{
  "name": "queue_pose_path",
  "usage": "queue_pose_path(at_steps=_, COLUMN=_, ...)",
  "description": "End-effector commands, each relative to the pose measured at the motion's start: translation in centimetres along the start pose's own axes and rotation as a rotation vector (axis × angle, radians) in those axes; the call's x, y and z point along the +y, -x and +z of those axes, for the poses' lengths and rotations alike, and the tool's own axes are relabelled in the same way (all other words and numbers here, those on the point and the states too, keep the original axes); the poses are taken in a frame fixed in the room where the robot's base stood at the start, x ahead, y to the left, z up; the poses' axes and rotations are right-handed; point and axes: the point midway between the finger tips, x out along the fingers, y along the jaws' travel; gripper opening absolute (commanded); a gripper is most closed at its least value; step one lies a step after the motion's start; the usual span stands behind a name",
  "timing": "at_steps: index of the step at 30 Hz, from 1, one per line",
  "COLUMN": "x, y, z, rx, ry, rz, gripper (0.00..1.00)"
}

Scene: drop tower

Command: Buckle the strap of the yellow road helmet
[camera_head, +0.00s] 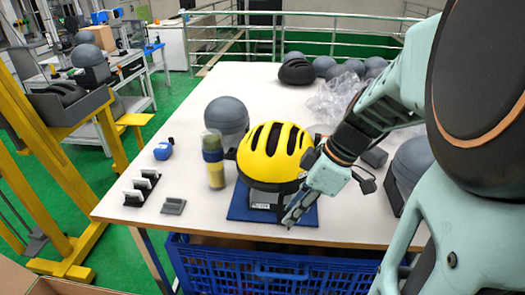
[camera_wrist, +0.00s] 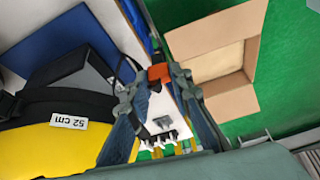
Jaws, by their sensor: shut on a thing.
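The yellow road helmet (camera_head: 272,155) with black vents sits upright on a grey block on a blue mat (camera_head: 240,205). In the wrist view its yellow shell (camera_wrist: 45,150) and black rim fill the lower left, with a "52 cm" label. My gripper (camera_head: 292,215) is low at the helmet's front right, over the mat. In the wrist view my gripper (camera_wrist: 158,78) is shut on a small orange buckle piece (camera_wrist: 158,73). A thin black strap (camera_wrist: 128,66) runs near it from the helmet side. The other buckle half cannot be made out.
A blue crate (camera_head: 300,272) is below the table's front edge. An open cardboard box (camera_wrist: 245,45) stands on the green floor. Clear wrap and more headforms lie behind.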

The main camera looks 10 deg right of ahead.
Motion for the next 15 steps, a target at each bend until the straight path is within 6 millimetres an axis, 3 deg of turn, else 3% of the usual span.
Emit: queue_pose_path(at_steps=15, x=-1.1, y=-2.2, z=-3.9, rx=-0.001, ry=0.003, rz=-0.001, gripper=0.09)
